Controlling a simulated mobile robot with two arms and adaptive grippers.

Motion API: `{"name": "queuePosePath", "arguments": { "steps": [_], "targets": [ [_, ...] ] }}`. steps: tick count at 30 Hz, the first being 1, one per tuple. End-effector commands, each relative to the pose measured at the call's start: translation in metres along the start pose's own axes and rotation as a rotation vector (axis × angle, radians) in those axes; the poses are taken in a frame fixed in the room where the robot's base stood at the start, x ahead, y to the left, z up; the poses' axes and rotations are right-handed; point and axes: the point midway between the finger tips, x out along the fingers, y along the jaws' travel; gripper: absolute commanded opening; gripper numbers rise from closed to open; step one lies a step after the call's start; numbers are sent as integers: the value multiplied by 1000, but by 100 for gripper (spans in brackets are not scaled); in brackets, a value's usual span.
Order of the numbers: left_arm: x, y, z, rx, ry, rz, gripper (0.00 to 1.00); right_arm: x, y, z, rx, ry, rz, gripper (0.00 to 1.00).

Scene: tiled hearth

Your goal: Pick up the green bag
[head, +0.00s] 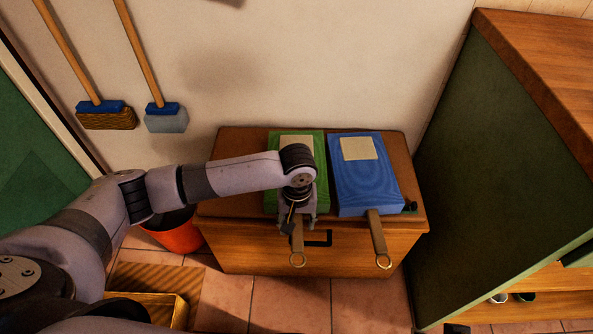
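The green bag (320,165) lies flat on the wooden chest, with a pale label and a tan strap (297,248) ending in a ring over the chest's front edge. My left gripper (298,222) is at the bag's front end, over the top of this strap. The wrist hides part of the bag and label. I cannot tell whether the fingers touch or grip the strap. My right gripper is not in view.
A blue bag (365,185) with its own strap lies close beside the green one on the chest (235,225). An orange bucket (180,238) stands left of the chest. A green cabinet (485,170) stands at the right. Two brooms (105,114) are against the wall.

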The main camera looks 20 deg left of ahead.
Motion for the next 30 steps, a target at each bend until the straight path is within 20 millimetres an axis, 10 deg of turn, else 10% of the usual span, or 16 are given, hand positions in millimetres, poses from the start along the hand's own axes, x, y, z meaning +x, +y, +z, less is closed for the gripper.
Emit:
{"name": "queuePosePath", "arguments": {
  "steps": [23,30],
  "targets": [
    [0,0,0,0,-1,0,1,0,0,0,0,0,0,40],
    [-1,0,0,0,1,1,0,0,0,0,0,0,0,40]
  ]
}}
